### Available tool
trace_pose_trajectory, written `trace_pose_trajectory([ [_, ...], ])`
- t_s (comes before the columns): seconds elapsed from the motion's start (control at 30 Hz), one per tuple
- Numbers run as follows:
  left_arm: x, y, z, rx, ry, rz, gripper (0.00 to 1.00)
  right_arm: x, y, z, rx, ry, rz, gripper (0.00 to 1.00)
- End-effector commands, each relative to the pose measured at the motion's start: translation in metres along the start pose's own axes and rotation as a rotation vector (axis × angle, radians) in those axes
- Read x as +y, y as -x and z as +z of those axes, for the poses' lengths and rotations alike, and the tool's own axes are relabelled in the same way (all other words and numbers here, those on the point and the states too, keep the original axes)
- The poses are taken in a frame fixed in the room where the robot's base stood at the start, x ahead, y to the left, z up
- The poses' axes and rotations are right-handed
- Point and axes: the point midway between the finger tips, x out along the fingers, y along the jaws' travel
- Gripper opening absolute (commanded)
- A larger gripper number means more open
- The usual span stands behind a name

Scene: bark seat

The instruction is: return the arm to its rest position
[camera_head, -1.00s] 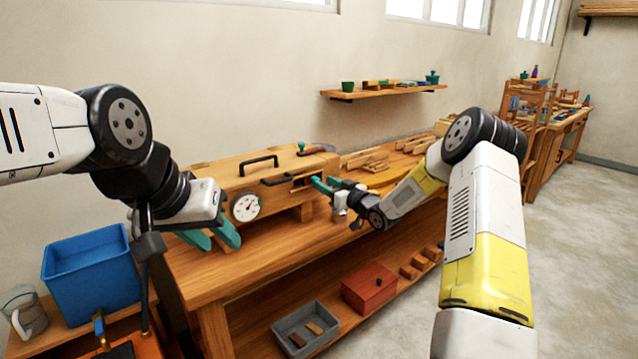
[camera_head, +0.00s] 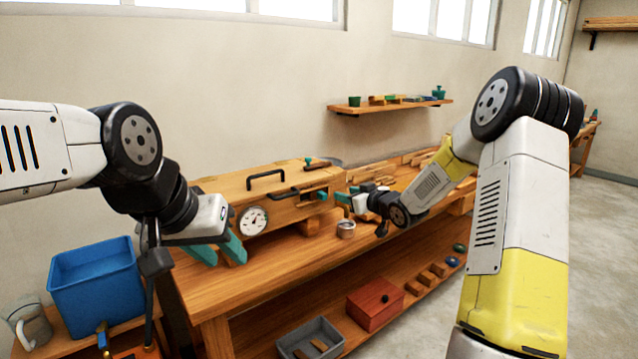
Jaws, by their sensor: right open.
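My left gripper (camera_head: 219,250) hangs over the left end of the wooden workbench (camera_head: 262,283), in front of the wooden box with a dial. Its teal fingers are apart, with nothing visible between them. My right gripper (camera_head: 343,199) is at the right end of that box, above the bench. Its teal fingers point left and are open, and I see nothing held in them. The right arm reaches in from the right, bent at a black joint. A small round metal cup (camera_head: 346,229) stands on the bench just below the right gripper.
The wooden box (camera_head: 283,205) has a black handle and a round gauge (camera_head: 253,220). A blue bin (camera_head: 96,285) and a grey mug (camera_head: 29,322) stand at the lower left. A red box (camera_head: 375,304) and a grey tray (camera_head: 310,340) sit on the lower shelf. A wall shelf (camera_head: 390,106) is behind.

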Motion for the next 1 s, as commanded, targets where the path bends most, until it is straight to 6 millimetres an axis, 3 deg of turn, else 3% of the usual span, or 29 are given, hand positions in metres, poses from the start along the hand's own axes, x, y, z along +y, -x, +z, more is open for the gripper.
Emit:
trace_pose_trajectory([
  [0.03,0.000,0.000,0.000,0.000,0.000,0.000,0.36,0.000,0.015,-0.018,-0.052,0.023,0.037,0.42],
  [0.1,0.000,0.000,0.000,0.000,0.000,0.000,0.36,0.002,0.038,-0.030,-0.134,0.030,0.091,0.42],
  [0.27,0.000,0.000,0.000,0.000,0.000,0.000,0.36,-0.003,0.104,-0.054,-0.302,0.011,0.209,0.42],
  [0.4,0.000,0.000,0.000,0.000,0.000,0.000,0.36,-0.020,0.173,-0.065,-0.427,-0.053,0.288,0.42],
  [0.57,0.000,0.000,0.000,0.000,0.000,0.000,0.36,-0.055,0.256,-0.063,-0.551,-0.170,0.332,0.42],
  [0.7,0.000,0.000,0.000,0.000,0.000,0.000,0.36,-0.099,0.323,-0.051,-0.643,-0.289,0.315,0.42],
  [0.83,0.000,0.000,0.000,0.000,0.000,0.000,0.36,-0.138,0.369,-0.036,-0.708,-0.381,0.268,0.42],
  [1.0,0.000,0.000,0.000,0.000,0.000,0.000,0.36,-0.168,0.399,-0.024,-0.753,-0.445,0.216,0.42],
])
